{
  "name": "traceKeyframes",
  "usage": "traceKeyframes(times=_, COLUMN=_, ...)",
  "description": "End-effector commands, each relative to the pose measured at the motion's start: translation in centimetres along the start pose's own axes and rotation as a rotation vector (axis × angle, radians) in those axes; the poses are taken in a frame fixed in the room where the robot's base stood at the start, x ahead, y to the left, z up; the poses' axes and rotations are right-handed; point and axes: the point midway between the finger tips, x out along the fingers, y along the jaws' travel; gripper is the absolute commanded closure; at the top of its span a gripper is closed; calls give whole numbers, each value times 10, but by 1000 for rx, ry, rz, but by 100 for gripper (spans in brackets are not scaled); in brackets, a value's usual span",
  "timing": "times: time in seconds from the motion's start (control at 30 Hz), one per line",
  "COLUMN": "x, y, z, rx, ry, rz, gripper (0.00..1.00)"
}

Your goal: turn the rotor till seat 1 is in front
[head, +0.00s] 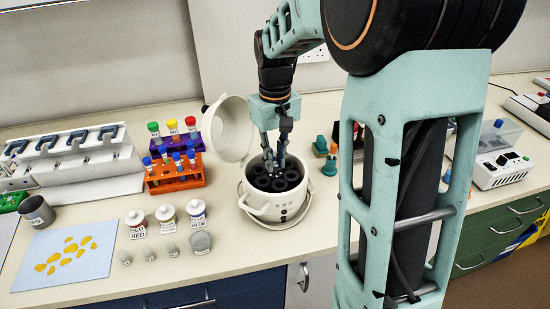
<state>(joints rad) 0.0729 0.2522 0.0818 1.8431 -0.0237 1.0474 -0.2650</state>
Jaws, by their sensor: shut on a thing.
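The rotor (276,184) is a dark disc with several round seats, inside the open white centrifuge (283,209) in the middle of the head view. The round lid (229,128) stands tilted open at the bowl's back left. My gripper (270,163) points down into the bowl. Its fingers are shut on the rotor near its middle. The fingers hide part of the rotor's centre and back. Seat numbers are too small to read, so I cannot tell which seat is in front.
Purple and orange tube racks (177,178) stand left of the centrifuge. Labelled bottles (167,217) and small metal weights stand at the front left. A blue mat (65,255) holds yellow pieces. A white pipette stand (75,160) is at the far left. Green and orange items (330,160) stand right of the bowl.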

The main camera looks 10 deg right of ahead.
Motion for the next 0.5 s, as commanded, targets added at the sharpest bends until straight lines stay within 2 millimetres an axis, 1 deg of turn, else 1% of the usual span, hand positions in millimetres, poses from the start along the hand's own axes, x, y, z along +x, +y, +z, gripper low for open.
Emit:
traceKeyframes(times=0.37, x=0, y=0, z=0, rx=-4, ry=0, rz=0, gripper=100)
traceKeyframes(times=0.4, x=0, y=0, z=0, rx=-4, ry=0, rz=0, gripper=84)
traceKeyframes(times=0.5, x=0, y=0, z=0, rx=-4, ry=0, rz=0, gripper=73)
